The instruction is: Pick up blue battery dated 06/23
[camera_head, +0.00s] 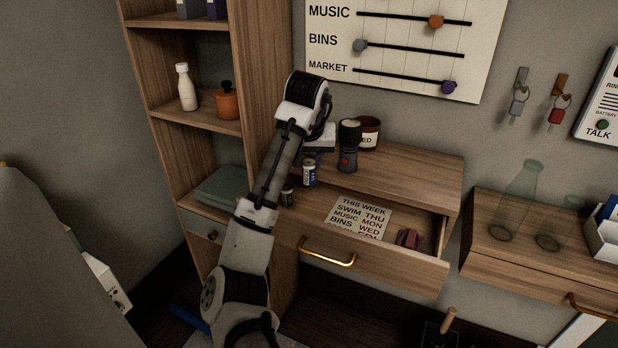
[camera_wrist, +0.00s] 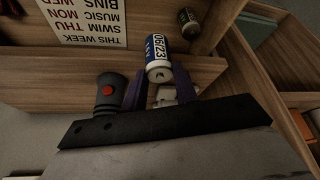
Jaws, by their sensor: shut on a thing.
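The blue battery (camera_wrist: 157,48) is blue and white with "06/23" printed on its side in the wrist view. It also shows in the head view (camera_head: 309,173), upright below my gripper. My gripper (camera_wrist: 158,78) has its two purple fingers on either side of the battery, shut on it. In the head view my gripper (camera_head: 311,156) is partly hidden by my own wrist. The battery appears held above the open drawer (camera_head: 310,212). A second, dark greenish battery (camera_wrist: 188,20) lies in the drawer; it also shows in the head view (camera_head: 287,195).
A dark flashlight (camera_head: 347,147) with a red button stands on the cabinet top (camera_head: 410,172), close to my gripper, with a brown jar (camera_head: 369,133) behind it. A paper list (camera_head: 358,218) and a dark reddish item (camera_head: 408,238) lie in the drawer. A shelf unit (camera_head: 262,80) stands left.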

